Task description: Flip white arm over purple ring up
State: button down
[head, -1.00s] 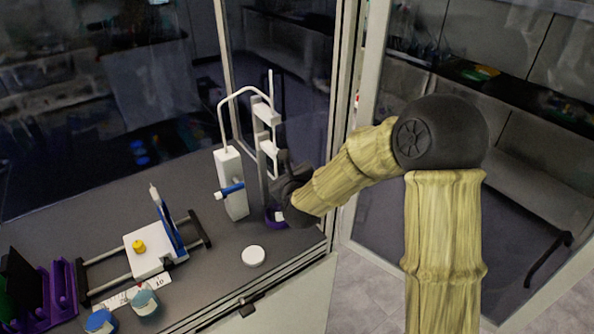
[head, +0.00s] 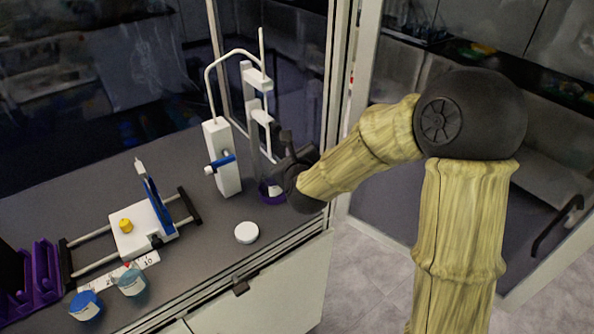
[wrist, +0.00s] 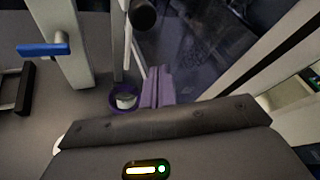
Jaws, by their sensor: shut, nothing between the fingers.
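The purple ring (head: 268,190) sits on the bench at the foot of a grey-white stand (head: 252,120); it also shows in the wrist view (wrist: 112,98) with a whitish piece inside. A white arm (head: 262,117) sticks out from the stand above the ring, and a second white block (head: 257,79) sits higher up. In the wrist view my fingers (wrist: 157,85) are together and empty, right of the ring. Whether they touch the white arm cannot be told.
A white box with a blue lever (head: 222,162) and bent tube stands left of the stand. A white round cap (head: 247,232) lies in front. The cabinet frame (head: 340,110) is close right.

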jog(key=b+v, duration=0.2)
jog(key=v, duration=0.5)
jog(key=shift+s, duration=0.3)
jog(key=s+d+f+n+g+h, duration=0.1)
jog(key=s+d+f+n+g, duration=0.4)
jog(key=n, duration=0.9)
jog(key=s+d+f+n+g+h, duration=0.2)
jog(key=s+d+f+n+g, duration=0.4)
jog(key=s+d+n, duration=0.5)
jog(key=d+f+n, duration=0.1)
jog(key=d+n, duration=0.1)
jog(key=shift+s+d+f+n+g, duration=0.2)
jog(key=shift+s+f+n+g, duration=0.1)
jog(key=shift+f+n, duration=0.1)
